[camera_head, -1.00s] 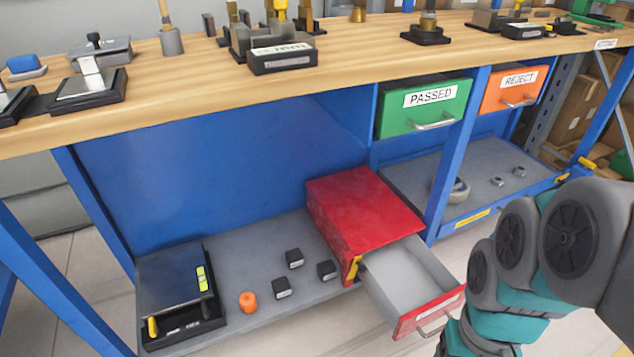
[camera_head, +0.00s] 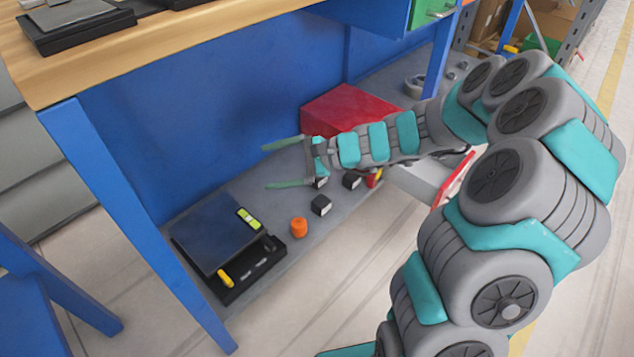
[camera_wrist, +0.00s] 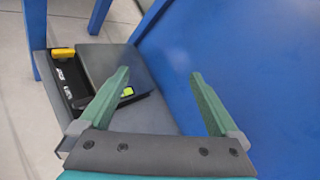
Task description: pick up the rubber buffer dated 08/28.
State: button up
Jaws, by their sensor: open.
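Three small black blocks with white labels, which look like the rubber buffers, sit on the grey lower shelf in the head view. One black block (camera_head: 320,205) is in front, another (camera_head: 352,180) is to its right, and the third (camera_head: 320,183) is partly hidden by my gripper. The dates are too small to read. My gripper (camera_head: 268,167) reaches in over the shelf from the right, open and empty, with its fingers extending left past the blocks. In the wrist view my gripper (camera_wrist: 160,73) shows two spread green fingers and no block.
An orange cylinder (camera_head: 299,227) stands beside the blocks. A black tray with a flat plate (camera_head: 215,235) lies at the shelf's left end. A red cabinet (camera_head: 345,108) with its drawer (camera_head: 420,182) open stands behind my arm. A blue back panel (camera_head: 220,120) bounds the shelf.

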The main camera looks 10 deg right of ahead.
jog(key=w+d+f+m+t+h, duration=0.1)
jog(key=w+d+f+m+t, duration=0.1)
jog(key=d+f+m, duration=0.3)
jog(key=w+d+f+m+t+h+b, duration=0.1)
jog(key=w+d+f+m, duration=0.3)
jog(key=d+f, duration=0.4)
jog(key=w+d+f+m+t+h+b, duration=0.1)
jog(key=w+d+f+m+t+h, duration=0.2)
jog(key=w+d+f+m, duration=0.2)
jog(key=shift+w+d+f+m+t, duration=0.15)
jog(key=shift+d+f, duration=0.15)
jog(key=shift+f, duration=0.4)
jog(key=shift+d+f+m+t, duration=0.1)
jog(key=shift+d+f, duration=0.25)
jog(key=shift+f, duration=0.35)
jog(key=shift+w+d+f+m+t, duration=0.15)
jog(key=shift+d+f, duration=0.15)
jog(key=shift+f, duration=0.4)
jog(key=b+x, duration=0.1)
jog(key=x, duration=0.4)
jog(key=shift+w+f, duration=0.2)
jog(key=shift+f, duration=0.1)
jog(key=x, duration=0.5)
jog(key=shift+a+f, duration=0.1)
jog(key=shift+a, duration=0.05)
jog(key=shift+w+a+f, duration=0.1)
jog(key=shift+w+a, duration=0.15)
jog(key=shift+w, duration=0.1)
grip_shut()
